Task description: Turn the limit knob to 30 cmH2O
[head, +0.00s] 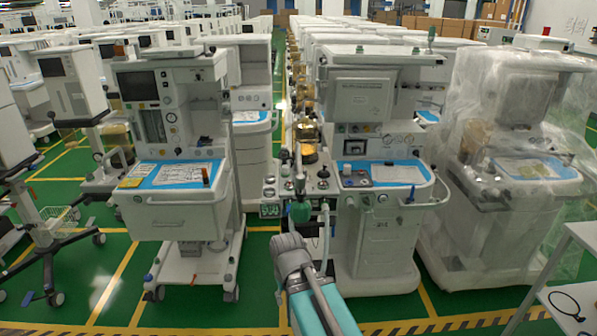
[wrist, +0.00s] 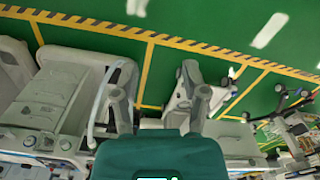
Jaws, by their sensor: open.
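In the wrist view my gripper (wrist: 160,95) is open, its two grey fingers wide apart with nothing between them. Beyond the fingers are green floor and parts of grey carts. In the head view my grey and teal arm reaches up from the bottom middle toward the centre anaesthesia cart (head: 365,225). A panel with small knobs and gauges (head: 322,183) sticks out at that cart's left side. The arm's end is close in front of this panel in the picture. I cannot single out the limit knob or read its scale. No contact with a knob shows.
A second cart (head: 168,212) with a blue-edged worktop stands to the left. A plastic-wrapped cart (head: 520,190) stands to the right. A white table (head: 580,240) is at the right edge. Green floor (head: 100,275) with yellow lines lies in front. Rows of carts fill the background.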

